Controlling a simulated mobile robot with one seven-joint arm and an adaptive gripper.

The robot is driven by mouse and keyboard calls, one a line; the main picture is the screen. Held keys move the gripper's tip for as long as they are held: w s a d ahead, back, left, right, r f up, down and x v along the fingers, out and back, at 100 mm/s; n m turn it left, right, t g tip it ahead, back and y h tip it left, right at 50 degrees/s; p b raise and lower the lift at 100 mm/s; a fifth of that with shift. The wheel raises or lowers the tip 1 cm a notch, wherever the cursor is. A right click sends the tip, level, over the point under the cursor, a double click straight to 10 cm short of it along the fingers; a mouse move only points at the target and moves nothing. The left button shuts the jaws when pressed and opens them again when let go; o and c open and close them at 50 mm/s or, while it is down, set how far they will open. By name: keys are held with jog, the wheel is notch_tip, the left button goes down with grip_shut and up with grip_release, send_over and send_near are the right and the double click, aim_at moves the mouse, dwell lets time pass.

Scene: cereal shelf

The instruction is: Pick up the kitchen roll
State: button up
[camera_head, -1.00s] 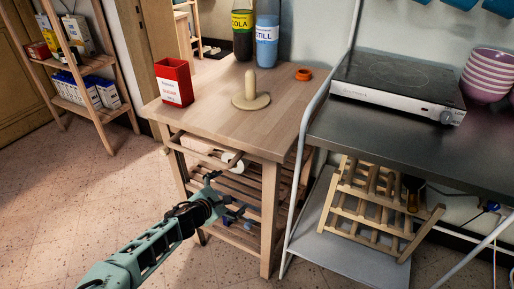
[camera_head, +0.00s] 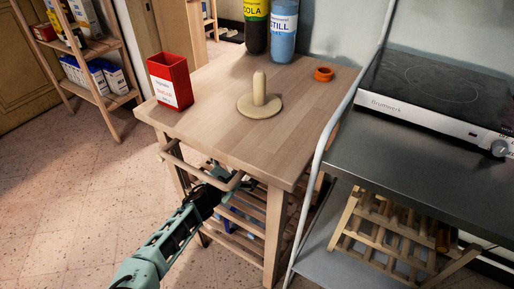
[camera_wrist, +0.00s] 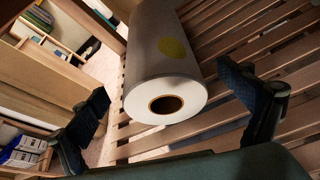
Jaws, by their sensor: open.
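The kitchen roll (camera_wrist: 165,55) is white-grey with a yellow round spot and a brown core hole facing me. It lies on its side on the wooden slats of the trolley's shelf in the wrist view. My gripper (camera_wrist: 165,90) is open, with one dark finger left of the roll's near end and one right of it. I see gaps on both sides and no clear contact. In the head view my gripper (camera_head: 217,182) reaches under the trolley's top at its front; I cannot make out the roll there.
The wooden trolley's top (camera_head: 215,105) carries a red box (camera_head: 170,82), a wooden roll stand (camera_head: 259,98), an orange ring (camera_head: 324,74) and two bottles. A front rail (camera_head: 205,175) runs close to my arm. A metal table (camera_head: 420,150) with a hotplate stands to the right.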

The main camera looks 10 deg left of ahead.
jog(key=b+x, duration=0.1)
jog(key=x, duration=0.3)
jog(key=shift+w+d+f, duration=0.1)
jog(key=shift+f, duration=0.05)
jog(key=shift+r+b+x, duration=0.15)
jog(key=shift+b+x, duration=0.3)
jog(key=shift+x, duration=0.9)
jog(key=shift+r+b+x, duration=0.15)
jog(key=shift+b+x, duration=0.25)
jog(key=shift+x, duration=0.95)
jog(key=shift+w, duration=0.1)
jog(key=c, duration=1.4)
jog(key=shift+r, duration=0.15)
